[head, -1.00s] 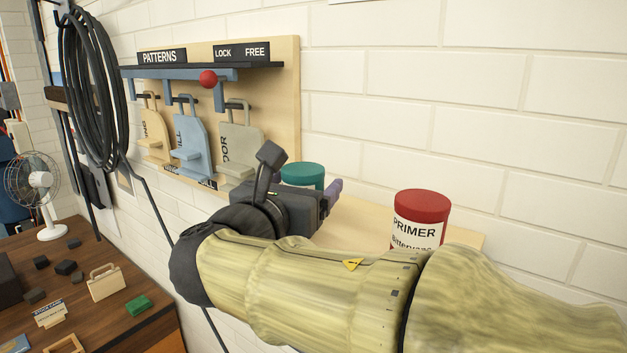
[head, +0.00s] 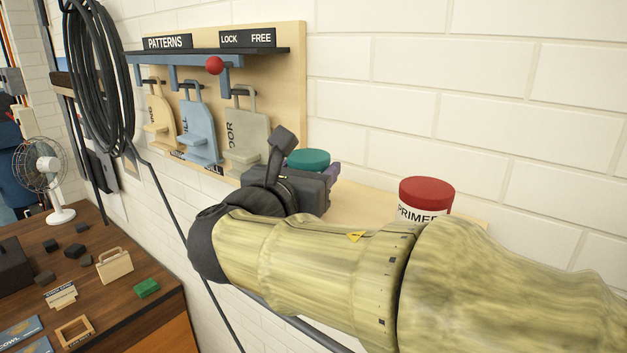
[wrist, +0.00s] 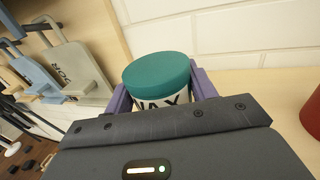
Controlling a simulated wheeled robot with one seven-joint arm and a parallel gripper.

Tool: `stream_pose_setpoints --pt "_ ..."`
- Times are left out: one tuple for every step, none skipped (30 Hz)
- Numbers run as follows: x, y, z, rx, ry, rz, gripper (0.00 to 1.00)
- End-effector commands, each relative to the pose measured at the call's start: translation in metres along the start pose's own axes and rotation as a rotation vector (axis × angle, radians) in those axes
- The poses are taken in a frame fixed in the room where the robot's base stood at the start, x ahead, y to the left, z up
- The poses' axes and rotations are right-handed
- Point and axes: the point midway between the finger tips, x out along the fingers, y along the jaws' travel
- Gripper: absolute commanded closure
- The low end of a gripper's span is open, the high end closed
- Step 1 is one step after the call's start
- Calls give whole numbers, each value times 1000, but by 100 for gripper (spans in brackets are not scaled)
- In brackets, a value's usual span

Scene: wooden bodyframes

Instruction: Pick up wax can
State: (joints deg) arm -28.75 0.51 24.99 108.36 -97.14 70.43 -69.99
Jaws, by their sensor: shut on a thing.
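The wax can has a teal lid (wrist: 158,73) and a white label reading "WAX" in the wrist view. In the head view only its lid (head: 308,159) shows; my gripper hides the rest. My gripper (wrist: 160,90) has a purple finger on each side of the can and is shut on it. In the head view my gripper (head: 318,172) is at the left part of the wall shelf. I cannot tell whether the can's base touches the shelf.
A red-lidded primer can (head: 426,197) stands to the right on the light wooden shelf (head: 362,208). A pattern board (head: 282,105) with hanging patterns is on the wall to the left. Below left is a wooden desk (head: 95,235) with a fan (head: 45,170) and small items.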

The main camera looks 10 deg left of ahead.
Motion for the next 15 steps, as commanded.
stream_pose_setpoints --pt "0 0 1 1 -2 0 76" --pt "0 0 1 1 -2 0 76" --pt "0 0 1 1 -2 0 76" --pt "0 0 1 1 -2 0 76" --pt "0 0 1 1 -2 0 76" --pt "0 0 2 1 -2 0 76" --pt "0 0 2 2 -3 0 76" --pt "0 0 3 2 -3 0 76" --pt "0 0 4 2 -3 0 76" --pt "0 0 6 2 -2 0 76" --pt "0 0 8 4 -2 0 76" --pt "0 0 11 5 -3 0 76" --pt "0 0 14 5 -3 0 76" --pt "0 0 18 6 -4 0 76" --pt "0 0 24 7 -4 0 76"
